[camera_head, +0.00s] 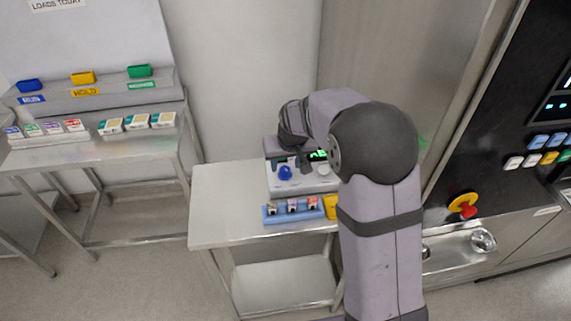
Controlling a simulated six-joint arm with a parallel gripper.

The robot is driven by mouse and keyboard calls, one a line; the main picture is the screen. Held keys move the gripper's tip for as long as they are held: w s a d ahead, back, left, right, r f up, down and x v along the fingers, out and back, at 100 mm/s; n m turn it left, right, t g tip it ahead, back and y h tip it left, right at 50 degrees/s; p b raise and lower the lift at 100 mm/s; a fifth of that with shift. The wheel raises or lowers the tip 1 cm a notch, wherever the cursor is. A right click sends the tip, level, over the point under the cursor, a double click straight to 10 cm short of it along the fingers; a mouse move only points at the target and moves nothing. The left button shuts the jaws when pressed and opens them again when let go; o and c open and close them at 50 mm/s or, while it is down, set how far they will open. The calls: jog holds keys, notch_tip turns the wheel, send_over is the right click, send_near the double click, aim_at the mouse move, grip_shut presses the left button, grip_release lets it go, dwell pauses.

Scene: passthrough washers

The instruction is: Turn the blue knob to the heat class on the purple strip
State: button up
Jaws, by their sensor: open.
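The blue knob (285,172) sits on the front of a small grey device on the middle table, with a lit green display (318,155) beside it. My gripper (303,162) is just right of and slightly above the knob, pointing down at the device. It is open and I see nothing held in it; its fingers are small and partly merge with the dark wrist. A blue holder (278,219) in front of the device carries several small strips. The middle strip (292,206) looks purple. The print on the strips and around the knob is too small to read.
A yellow block (330,206) stands right of the holder, partly behind my arm. The table's left part (225,205) is clear. A side bench (130,155) at left holds several small packs and coloured labels. A dark control panel (500,130) stands at right.

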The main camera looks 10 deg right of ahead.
aim_at(285, 169)
jog(key=shift+p+x, duration=0.45)
jog(key=shift+x, duration=1.1)
jog(key=c, duration=1.1)
